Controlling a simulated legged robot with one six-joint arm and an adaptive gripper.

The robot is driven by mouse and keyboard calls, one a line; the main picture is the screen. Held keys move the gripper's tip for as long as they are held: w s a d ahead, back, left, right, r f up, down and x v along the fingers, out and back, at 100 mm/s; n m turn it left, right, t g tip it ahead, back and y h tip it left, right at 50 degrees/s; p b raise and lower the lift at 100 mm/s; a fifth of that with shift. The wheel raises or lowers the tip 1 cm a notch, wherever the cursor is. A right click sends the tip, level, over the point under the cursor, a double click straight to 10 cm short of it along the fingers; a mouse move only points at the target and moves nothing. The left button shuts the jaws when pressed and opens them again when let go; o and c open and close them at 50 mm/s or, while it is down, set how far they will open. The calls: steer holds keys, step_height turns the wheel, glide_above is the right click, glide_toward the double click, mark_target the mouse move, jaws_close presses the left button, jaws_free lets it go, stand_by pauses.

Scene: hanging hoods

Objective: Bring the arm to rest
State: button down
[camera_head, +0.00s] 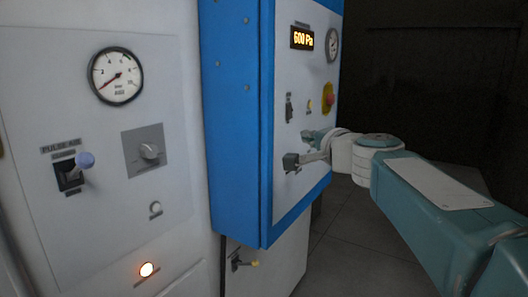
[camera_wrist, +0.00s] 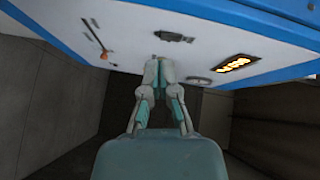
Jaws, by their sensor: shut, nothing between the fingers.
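My arm (camera_head: 425,190) reaches in from the lower right of the head view toward the blue-framed panel (camera_head: 241,130). My gripper (camera_head: 306,158) is at the lower part of the panel's front, close to a dark grey block-shaped control (camera_head: 291,161). In the wrist view my gripper (camera_wrist: 158,64) has its fingers together and empty, pointing at the panel's white face (camera_wrist: 135,28). A dark control (camera_wrist: 174,36) shows just beyond the fingertips. I cannot tell whether the fingers touch the panel.
The panel carries a lit 600 Pa display (camera_head: 302,38), a gauge (camera_head: 333,44) and a red-yellow button (camera_head: 328,98). Dark open floor (camera_head: 345,255) lies below the arm.

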steer(key=s+d+f+n+g+h, duration=0.1)
steer(key=s+f+n+g, duration=0.4)
steer(key=s+f, duration=0.9)
steer(key=s+d+f+n+g+h, duration=0.2)
steer(key=s+f+n+g+h, duration=0.2)
steer(key=s+f, duration=0.9)
steer(key=s+n+g, duration=0.1)
steer(key=s+n, duration=0.1)
steer(key=s, duration=0.1)
steer(key=shift+f+n+g+h, duration=0.3)
steer(key=shift+f, duration=0.05)
